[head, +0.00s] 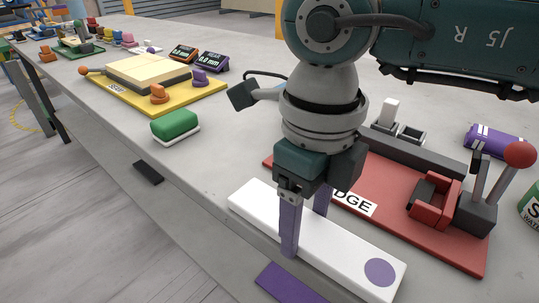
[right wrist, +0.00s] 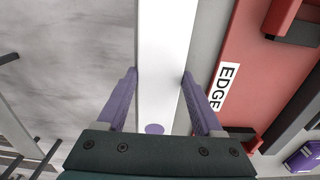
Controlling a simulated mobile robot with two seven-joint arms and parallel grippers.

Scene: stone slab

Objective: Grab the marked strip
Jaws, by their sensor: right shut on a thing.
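The marked strip (head: 335,252) is a long white bar with a purple dot near its near right end in the head view. It lies along the front edge of the slab, beside the red board. My right gripper (head: 305,228) points down with its purple fingers on either side of the strip, shut on it around the middle. In the right wrist view the strip (right wrist: 165,40) runs between both fingertips (right wrist: 158,76), with the purple dot close to the palm. I cannot tell whether it is lifted off the slab. My left gripper is not in view.
The red board (head: 440,235) labelled EDGE carries a clamp with a red-knobbed lever (head: 519,155). A purple patch (head: 290,284) lies below the strip. A green-and-white block (head: 175,125) and a yellow board (head: 200,95) stand to the left. A purple can (head: 495,141) is at right.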

